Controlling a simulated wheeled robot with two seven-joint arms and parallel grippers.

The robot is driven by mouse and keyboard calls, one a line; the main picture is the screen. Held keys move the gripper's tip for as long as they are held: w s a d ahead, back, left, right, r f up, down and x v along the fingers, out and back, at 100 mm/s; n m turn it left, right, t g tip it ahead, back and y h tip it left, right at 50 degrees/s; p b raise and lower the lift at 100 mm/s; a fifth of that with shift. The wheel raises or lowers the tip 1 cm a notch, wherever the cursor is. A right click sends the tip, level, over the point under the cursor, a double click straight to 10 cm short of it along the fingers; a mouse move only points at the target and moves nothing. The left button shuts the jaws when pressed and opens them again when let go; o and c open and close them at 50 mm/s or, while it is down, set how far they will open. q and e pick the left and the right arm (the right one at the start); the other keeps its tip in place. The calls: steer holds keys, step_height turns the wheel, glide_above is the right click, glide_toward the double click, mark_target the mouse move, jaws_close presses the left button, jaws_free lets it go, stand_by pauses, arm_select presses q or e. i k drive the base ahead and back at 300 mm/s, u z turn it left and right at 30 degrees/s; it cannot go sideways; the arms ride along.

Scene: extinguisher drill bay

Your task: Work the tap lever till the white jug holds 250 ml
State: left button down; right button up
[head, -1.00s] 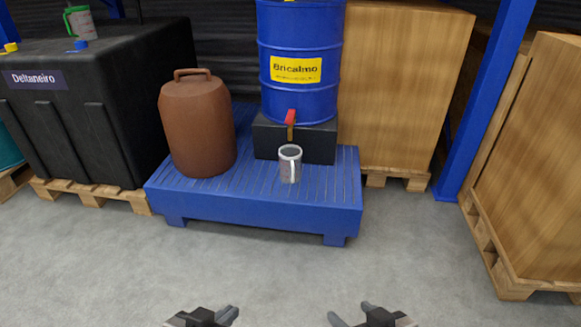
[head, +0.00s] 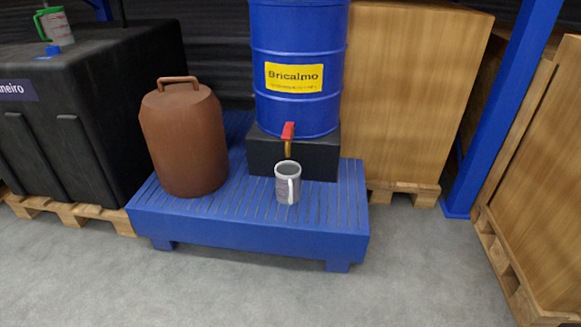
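The white jug (head: 287,184) stands upright on the slatted blue platform, below and slightly in front of the tap. Its handle faces me, and I cannot read its level. The red tap lever (head: 288,130) sits on a brass tap (head: 288,148) low on the front of the blue drum (head: 297,60) labelled Bricalmo. I cannot see any water running. Neither of my grippers shows in the head view now.
The blue platform (head: 250,235) also bears a brown canister (head: 185,140) at left and a black block (head: 262,155) under the drum. A black tank (head: 90,100) with a green-handled jug (head: 55,27) stands left. Large boxes (head: 410,100) stand right. The floor in front is clear.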

mark_target(286, 134)
steer(key=z, duration=0.55)
steer(key=k, duration=0.65)
steer(key=z, duration=0.85)
steer(key=i, duration=1.55)
steer(key=u, duration=0.75)
